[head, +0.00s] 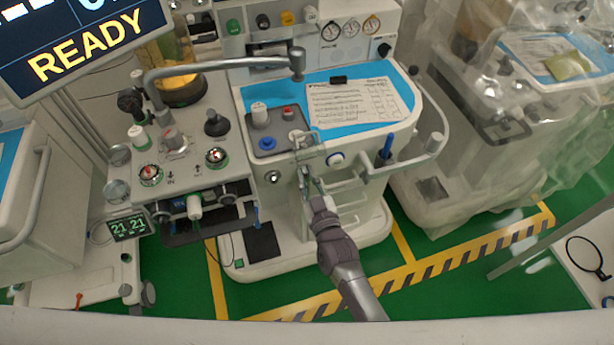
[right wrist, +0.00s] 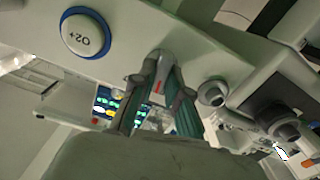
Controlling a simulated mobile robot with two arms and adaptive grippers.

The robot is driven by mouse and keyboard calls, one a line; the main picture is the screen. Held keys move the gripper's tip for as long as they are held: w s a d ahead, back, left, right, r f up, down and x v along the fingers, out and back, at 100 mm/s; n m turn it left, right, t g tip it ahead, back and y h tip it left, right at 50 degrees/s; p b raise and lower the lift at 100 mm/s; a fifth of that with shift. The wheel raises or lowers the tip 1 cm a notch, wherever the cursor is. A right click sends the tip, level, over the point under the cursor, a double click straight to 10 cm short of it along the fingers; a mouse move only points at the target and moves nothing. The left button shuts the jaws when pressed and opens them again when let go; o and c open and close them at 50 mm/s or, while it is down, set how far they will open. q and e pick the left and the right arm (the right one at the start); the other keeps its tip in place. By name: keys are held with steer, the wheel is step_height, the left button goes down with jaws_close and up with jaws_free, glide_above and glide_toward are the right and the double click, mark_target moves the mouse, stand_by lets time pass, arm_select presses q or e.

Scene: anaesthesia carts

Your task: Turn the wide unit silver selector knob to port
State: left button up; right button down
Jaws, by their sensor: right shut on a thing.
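The wide unit (head: 345,160) is the white anaesthesia cart in the middle of the head view, with a blue-topped work surface. Its silver selector knob (right wrist: 162,62) sits on the front panel and shows between my fingertips in the right wrist view, with a red mark on it. My right gripper (head: 307,147) reaches up from below to the panel's front edge. In the right wrist view my right gripper (right wrist: 162,78) is shut on the knob, one finger on each side. In the head view the fingers largely cover the knob. My left gripper is not in view.
A blue-ringed O2+ button (right wrist: 86,32) is beside the knob. A white handrail (head: 432,140) curves at the cart's right. A breathing block with knobs and gauges (head: 180,160) stands at left. A plastic-covered cart (head: 500,110) is at right. Green floor lies in front.

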steer(key=m, duration=0.5)
steer(key=shift+d+f+m, duration=0.1)
steer(key=shift+m, duration=0.2)
steer(key=m, duration=0.5)
steer(key=shift+d+b, duration=0.1)
steer(key=shift+b, duration=0.25)
steer(key=shift+m, duration=0.3)
steer(key=c, duration=1.2)
jaws_free()
steer(key=shift+o, duration=0.2)
steer(key=v, duration=1.2)
